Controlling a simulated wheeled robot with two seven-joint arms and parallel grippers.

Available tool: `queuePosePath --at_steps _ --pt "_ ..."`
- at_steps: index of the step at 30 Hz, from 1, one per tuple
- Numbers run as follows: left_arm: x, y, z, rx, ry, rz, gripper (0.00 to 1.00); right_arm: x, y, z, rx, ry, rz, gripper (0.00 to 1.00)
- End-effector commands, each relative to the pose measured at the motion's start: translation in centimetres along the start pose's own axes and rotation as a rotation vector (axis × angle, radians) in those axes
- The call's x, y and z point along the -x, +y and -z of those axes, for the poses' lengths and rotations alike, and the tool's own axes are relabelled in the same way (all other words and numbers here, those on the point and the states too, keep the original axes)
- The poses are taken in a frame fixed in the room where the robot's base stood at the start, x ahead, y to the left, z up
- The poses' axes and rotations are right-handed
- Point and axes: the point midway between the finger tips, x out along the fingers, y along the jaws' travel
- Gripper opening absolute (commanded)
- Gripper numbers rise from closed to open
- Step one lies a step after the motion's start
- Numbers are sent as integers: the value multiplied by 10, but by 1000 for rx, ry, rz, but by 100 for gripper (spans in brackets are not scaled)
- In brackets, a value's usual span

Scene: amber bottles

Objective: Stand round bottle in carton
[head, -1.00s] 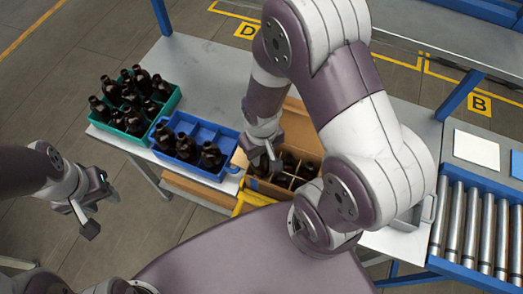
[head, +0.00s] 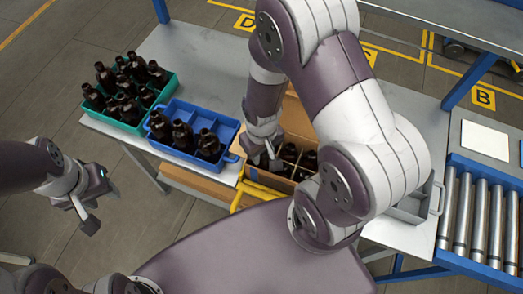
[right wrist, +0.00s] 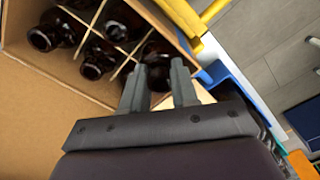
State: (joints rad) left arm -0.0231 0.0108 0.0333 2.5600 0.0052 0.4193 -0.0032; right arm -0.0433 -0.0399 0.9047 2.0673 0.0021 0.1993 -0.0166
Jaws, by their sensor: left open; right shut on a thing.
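The open cardboard carton (head: 296,118) stands on the table in the middle, with dividers and several dark amber bottles in its cells. It also shows in the right wrist view (right wrist: 55,75), with bottle necks between pale dividers. My right gripper (head: 266,158) is at the carton's left part, its fingers reaching down into it. In the right wrist view the fingers (right wrist: 160,85) are shut on a dark round bottle (right wrist: 158,68), mostly hidden behind them; I cannot tell whether it touches the carton floor. My left gripper (head: 95,202) is open and empty, off the table at the left.
A blue crate (head: 222,128) with three bottles stands left of the carton. A teal crate (head: 165,92) full of bottles is further left. A grey metal tray (head: 412,208) and a roller conveyor (head: 480,225) lie right. The table's back left is clear.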

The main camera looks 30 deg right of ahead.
Motion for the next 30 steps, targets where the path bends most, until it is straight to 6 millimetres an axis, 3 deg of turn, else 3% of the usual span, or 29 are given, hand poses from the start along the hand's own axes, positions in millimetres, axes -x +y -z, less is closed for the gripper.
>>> queuePosePath --at_steps 30 --pt "-18 0 -2 0 0 0 43 -25 0 0 0 0 0 0"
